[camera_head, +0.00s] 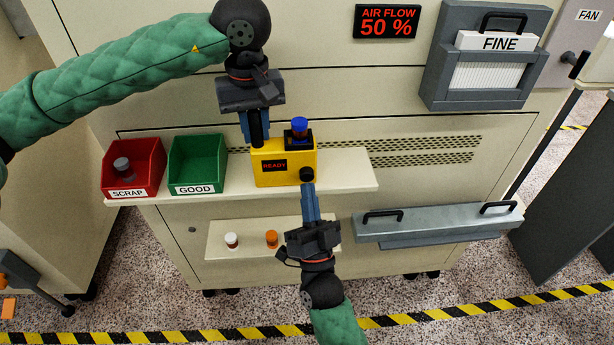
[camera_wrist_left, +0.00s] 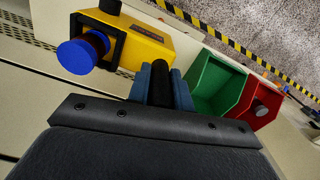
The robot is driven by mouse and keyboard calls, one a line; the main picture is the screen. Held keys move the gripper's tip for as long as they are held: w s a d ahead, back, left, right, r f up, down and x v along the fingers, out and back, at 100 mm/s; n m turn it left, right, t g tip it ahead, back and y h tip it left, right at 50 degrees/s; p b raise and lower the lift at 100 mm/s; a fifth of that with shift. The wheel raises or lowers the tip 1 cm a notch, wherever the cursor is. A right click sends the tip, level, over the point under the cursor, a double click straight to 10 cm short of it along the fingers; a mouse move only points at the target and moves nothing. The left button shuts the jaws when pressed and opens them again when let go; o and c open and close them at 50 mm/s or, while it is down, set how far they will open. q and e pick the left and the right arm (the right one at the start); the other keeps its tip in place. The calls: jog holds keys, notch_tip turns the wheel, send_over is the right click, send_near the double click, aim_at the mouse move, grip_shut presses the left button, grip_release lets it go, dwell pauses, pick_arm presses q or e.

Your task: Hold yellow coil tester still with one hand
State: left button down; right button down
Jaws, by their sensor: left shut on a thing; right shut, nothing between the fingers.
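The yellow coil tester (camera_head: 285,170) stands on the cream shelf, its red display reading READY. A blue-capped spindle (camera_head: 299,127) sits in the black holder on its top. My left gripper (camera_head: 257,138) comes down from above, shut on a black post (camera_wrist_left: 161,84) at the tester's left end. The tester also shows in the left wrist view (camera_wrist_left: 145,48). My right gripper (camera_head: 309,190) is shut and empty, its fingertips just below the black knob (camera_head: 306,174) on the tester's front right. I cannot tell whether they touch it.
Left of the tester are a green GOOD bin (camera_head: 198,160), empty, and a red SCRAP bin (camera_head: 150,170) holding a grey-capped item (camera_head: 122,168). The shelf right of the tester (camera_head: 350,172) is clear.

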jog(key=shift+w, duration=0.15)
jog(key=shift+w, duration=0.3)
jog(key=shift+w, duration=0.45)
dwell(1.2)
jog(key=shift+s, duration=0.9)
jog(key=shift+s+d, duration=0.1)
jog(key=shift+s, duration=2.4)
pick_arm(q)
jog(key=c, duration=1.2)
grip_release()
